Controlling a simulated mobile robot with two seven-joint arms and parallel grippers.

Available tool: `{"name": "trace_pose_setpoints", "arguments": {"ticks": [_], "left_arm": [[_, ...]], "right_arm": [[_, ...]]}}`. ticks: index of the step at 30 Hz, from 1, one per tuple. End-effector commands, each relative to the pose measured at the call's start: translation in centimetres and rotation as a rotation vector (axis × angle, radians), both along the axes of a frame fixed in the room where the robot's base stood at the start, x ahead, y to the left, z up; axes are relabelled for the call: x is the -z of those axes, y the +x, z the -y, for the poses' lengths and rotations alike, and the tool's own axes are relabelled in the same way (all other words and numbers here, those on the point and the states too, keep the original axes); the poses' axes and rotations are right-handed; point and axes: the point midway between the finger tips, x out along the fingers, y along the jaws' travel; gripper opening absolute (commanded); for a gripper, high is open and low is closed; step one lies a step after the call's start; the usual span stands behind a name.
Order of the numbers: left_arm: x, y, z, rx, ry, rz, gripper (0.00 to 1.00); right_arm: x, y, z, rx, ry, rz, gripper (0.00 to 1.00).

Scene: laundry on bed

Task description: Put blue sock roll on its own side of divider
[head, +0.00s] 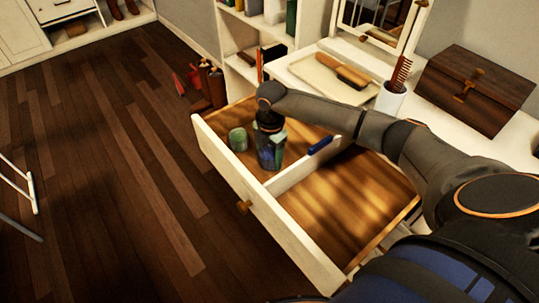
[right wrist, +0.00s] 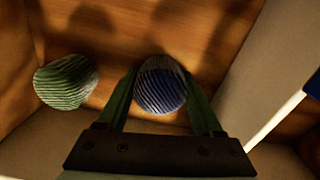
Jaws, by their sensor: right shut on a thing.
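The blue sock roll (right wrist: 160,85) is ribbed and sits between the two fingers of my right gripper (head: 269,158). The gripper points down into the open drawer and is shut on the roll, which the fingers mostly hide in the head view. The white divider (head: 298,172) splits the drawer; it also shows at right in the right wrist view (right wrist: 262,85). My right gripper and the blue roll are on the left side of it, beside a green sock roll (head: 238,139). I cannot tell whether the blue roll touches the drawer floor. My left gripper is not in view.
A blue marker (head: 320,145) is at the far part of the divider. The right compartment (head: 345,200) is empty where visible. A tray with a brush (head: 345,71), a cup with a comb (head: 391,102) and a wooden box (head: 474,90) stand on the tabletop.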

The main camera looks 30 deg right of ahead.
Motion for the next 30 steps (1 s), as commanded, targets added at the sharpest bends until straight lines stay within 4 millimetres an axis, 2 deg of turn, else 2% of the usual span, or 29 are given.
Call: {"name": "trace_pose_setpoints", "arguments": {"ticks": [8, 9, 16, 25, 30], "left_arm": [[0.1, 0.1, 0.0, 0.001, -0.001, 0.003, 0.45], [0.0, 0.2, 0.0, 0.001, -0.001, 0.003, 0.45], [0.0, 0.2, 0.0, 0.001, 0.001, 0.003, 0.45], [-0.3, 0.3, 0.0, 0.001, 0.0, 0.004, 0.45], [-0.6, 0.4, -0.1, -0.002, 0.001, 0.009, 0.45]], "right_arm": [[0.3, 0.0, 0.0, 0.0, 0.0, 0.0, 0.13], [0.3, 0.0, 0.0, 0.0, 0.0, 0.0, 0.7], [0.3, 0.0, 0.0, -0.001, 0.0, 0.0, 0.96], [0.0, 0.0, 0.0, -0.001, 0.0, 0.001, 0.98], [-2.1, 0.1, 0.1, -0.001, 0.0, 0.005, 0.98]]}}
